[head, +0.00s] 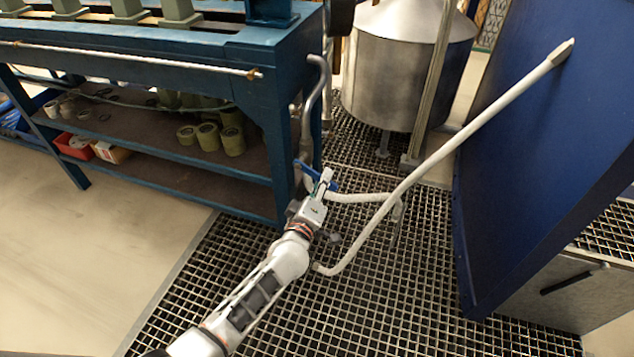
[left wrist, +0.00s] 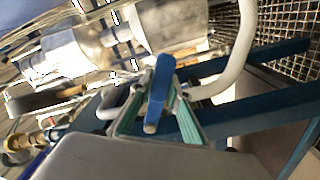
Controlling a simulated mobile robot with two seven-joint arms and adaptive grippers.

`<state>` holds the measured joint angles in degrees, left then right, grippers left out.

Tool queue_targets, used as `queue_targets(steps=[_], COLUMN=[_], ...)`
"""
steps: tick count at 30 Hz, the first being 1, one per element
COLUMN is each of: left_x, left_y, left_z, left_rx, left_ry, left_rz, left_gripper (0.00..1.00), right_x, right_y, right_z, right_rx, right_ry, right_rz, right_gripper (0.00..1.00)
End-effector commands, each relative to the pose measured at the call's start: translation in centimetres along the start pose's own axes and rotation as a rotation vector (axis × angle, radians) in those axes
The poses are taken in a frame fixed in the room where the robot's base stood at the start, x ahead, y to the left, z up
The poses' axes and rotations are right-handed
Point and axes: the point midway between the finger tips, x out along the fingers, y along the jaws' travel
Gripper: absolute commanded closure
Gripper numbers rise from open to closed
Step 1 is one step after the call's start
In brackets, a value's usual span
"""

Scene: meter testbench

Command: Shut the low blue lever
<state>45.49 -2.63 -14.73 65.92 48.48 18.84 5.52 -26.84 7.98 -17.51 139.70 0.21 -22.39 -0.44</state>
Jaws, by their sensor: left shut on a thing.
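The low blue lever (head: 309,170) sits on the pipe beside the blue bench's right end, low above the grating. In the left wrist view the blue lever (left wrist: 160,85) stands between the two green-edged fingers. My left gripper (head: 325,178) is at the lever, and its fingers (left wrist: 158,118) are closed around it. The gripper covers part of the lever and its valve in the head view. My right gripper is not in view.
The blue bench (head: 180,45) with shelves stands left of the gripper. A pale hose (head: 440,160) runs to the blue panel (head: 550,130) at right. A steel tank (head: 395,75) stands behind. Open grating (head: 400,300) lies in front.

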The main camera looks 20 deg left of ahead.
Motion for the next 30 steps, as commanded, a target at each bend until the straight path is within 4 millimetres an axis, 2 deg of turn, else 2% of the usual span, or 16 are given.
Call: queue_targets(steps=[1,15,30], left_x=[0.1,0.0,-0.1], left_y=[0.9,3.4,3.9], left_z=[-0.2,-0.7,-0.9], left_rx=[-0.045,-0.4,-0.519], left_ry=[0.001,-0.002,-0.002], left_rz=[0.005,0.002,-0.001], left_gripper=[1.0,1.0,1.0], right_x=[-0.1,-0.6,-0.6], right_y=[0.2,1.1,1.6], right_z=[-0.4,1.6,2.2], right_rx=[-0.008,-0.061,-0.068], right_ry=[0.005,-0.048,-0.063], right_rz=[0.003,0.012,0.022], right_gripper=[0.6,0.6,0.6])
